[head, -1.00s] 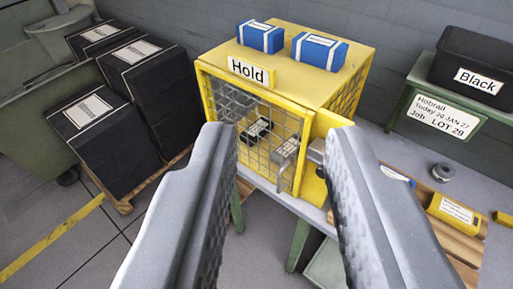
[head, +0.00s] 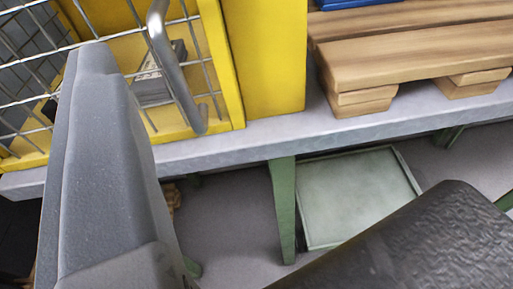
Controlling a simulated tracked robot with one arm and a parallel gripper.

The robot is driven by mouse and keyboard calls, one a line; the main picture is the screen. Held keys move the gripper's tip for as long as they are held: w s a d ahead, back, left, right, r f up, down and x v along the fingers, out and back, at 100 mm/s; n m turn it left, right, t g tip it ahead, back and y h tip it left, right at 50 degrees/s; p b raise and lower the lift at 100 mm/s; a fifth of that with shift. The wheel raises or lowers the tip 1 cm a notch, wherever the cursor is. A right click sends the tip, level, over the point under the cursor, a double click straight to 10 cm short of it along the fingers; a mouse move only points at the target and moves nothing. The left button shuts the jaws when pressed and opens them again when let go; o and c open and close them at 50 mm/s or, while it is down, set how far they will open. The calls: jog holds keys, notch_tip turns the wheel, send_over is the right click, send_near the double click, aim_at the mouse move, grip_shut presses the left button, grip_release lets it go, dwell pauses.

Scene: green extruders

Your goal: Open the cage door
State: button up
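The yellow cage's mesh door (head: 225,65) fills the upper left, and its edge lies against the yellow side panel (head: 272,55), so it appears shut. A silver bar handle (head: 172,68) stands out from the mesh near the door's right edge. My gripper (head: 270,120) is wide open and empty. Its left finger is below and left of the handle, in front of the mesh. Its right finger is low at the right, in front of the floor.
The cage stands on a grey bench (head: 225,145) with green legs (head: 284,210). A wooden pallet (head: 420,55) with a blue item (head: 340,3) sits on the bench, right of the cage. A pale green tray (head: 355,195) is below the bench. A grey box (head: 158,80) shows behind the mesh.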

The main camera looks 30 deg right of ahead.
jog(key=h, duration=0.2)
send_near(183, 94)
jog(key=s+a, duration=0.2)
jog(key=shift+g, duration=0.3)
jog(key=b+x, duration=0.1)
jog(key=x, duration=0.3)
jog(key=b+x, duration=0.1)
jog(key=x, duration=0.3)
jog(key=d+b+x, duration=0.1)
jog(key=x, duration=0.4)
jog(key=shift+r, duration=0.25)
jog(key=shift+c, duration=0.3)
grip_shut()
